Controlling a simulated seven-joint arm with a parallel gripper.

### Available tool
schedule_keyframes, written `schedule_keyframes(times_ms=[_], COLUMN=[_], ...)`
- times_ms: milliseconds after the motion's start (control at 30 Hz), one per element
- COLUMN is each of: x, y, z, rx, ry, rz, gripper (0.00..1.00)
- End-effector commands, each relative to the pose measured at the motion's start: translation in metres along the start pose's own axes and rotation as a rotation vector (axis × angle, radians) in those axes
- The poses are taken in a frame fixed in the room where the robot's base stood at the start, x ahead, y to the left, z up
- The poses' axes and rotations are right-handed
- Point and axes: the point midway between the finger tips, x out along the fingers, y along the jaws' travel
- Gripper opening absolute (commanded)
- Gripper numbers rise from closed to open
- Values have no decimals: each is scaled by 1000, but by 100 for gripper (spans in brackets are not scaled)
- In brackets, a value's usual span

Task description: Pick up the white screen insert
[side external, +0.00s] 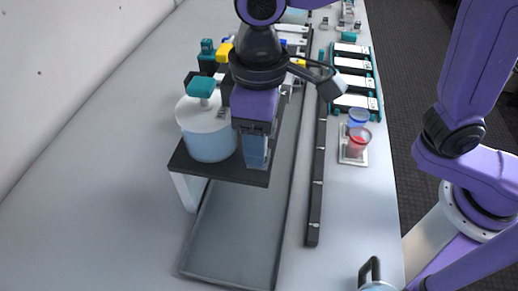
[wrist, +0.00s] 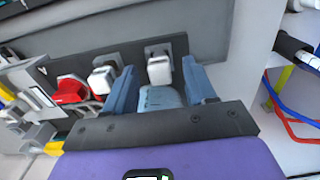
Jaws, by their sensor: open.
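My gripper (side external: 256,160) points down beside the round white tank with a teal cap (side external: 206,128), over the dark raised shelf. In the wrist view my gripper (wrist: 160,88) shows two blue fingers, apart. Beyond them are two small white blocks, one (wrist: 159,68) in line with the gap and one (wrist: 103,78) left of the left finger, both on a dark strip. A pale blue ribbed piece (wrist: 160,98) shows between the fingers; I cannot tell whether they touch it. I cannot tell which white piece is the screen insert.
A red part (wrist: 70,90) lies left of the white blocks. The dark shelf (side external: 250,178) stands over a long grey tray (side external: 235,235). A black rail (side external: 317,190), cups with blue (side external: 358,117) and red (side external: 359,140) contents, and a teal rack (side external: 355,102) are to the right.

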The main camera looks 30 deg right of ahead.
Motion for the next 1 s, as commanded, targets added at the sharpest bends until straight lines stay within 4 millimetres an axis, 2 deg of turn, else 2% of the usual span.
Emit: schedule_keyframes(times_ms=[200, 233, 400, 767, 1000], x=[1, 1, 1, -1, -20], y=[0, 0, 0, 0, 0], z=[0, 0, 0, 0, -1], rx=[0, 0, 0, 0, 1], ry=[0, 0, 0, 1, 3], rz=[0, 0, 0, 0, -1], gripper=[55, 52, 0, 0, 0])
